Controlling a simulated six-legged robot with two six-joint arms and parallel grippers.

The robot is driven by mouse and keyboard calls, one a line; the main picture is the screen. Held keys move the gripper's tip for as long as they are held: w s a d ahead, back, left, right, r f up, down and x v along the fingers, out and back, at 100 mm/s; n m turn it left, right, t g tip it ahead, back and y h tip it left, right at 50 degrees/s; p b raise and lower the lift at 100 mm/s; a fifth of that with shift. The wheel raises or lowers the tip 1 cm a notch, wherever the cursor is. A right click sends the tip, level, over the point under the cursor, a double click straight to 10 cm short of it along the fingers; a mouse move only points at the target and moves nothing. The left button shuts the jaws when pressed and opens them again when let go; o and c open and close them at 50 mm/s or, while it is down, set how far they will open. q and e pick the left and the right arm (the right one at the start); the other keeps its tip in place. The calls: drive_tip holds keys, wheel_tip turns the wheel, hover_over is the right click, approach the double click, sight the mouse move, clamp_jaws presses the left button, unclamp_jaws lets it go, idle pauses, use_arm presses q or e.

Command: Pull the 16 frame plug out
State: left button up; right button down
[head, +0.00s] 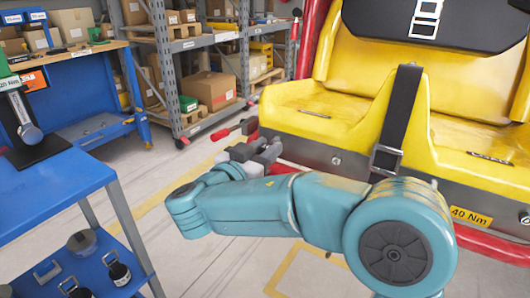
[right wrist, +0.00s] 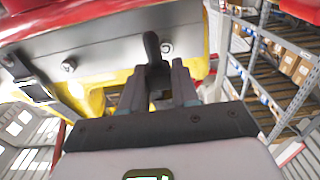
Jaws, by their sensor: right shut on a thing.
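My right gripper (head: 255,154) is beside the left end of the yellow coaster seat's grey lower frame (head: 318,154). In the right wrist view, its fingers (right wrist: 158,88) are closed around a dark piece with a rounded end (right wrist: 152,44). This piece sticks out beyond the fingers, close to the frame. I cannot tell whether it is the 16 frame plug, or whether it is seated in the frame; no 16 mark is readable. A round bolt (head: 336,160) shows on the frame. My left gripper is not in view.
A blue workbench (head: 50,195) stands at the left with a torque tool (head: 24,120) on it. Shelves with boxes (head: 210,90) stand behind. A yellow 40 Nm label (head: 471,216) is on the frame at the right. Floor between bench and train is clear.

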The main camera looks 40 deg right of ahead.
drive_tip(key=shift+r+p, duration=0.6)
drive_tip(key=shift+r, duration=1.45)
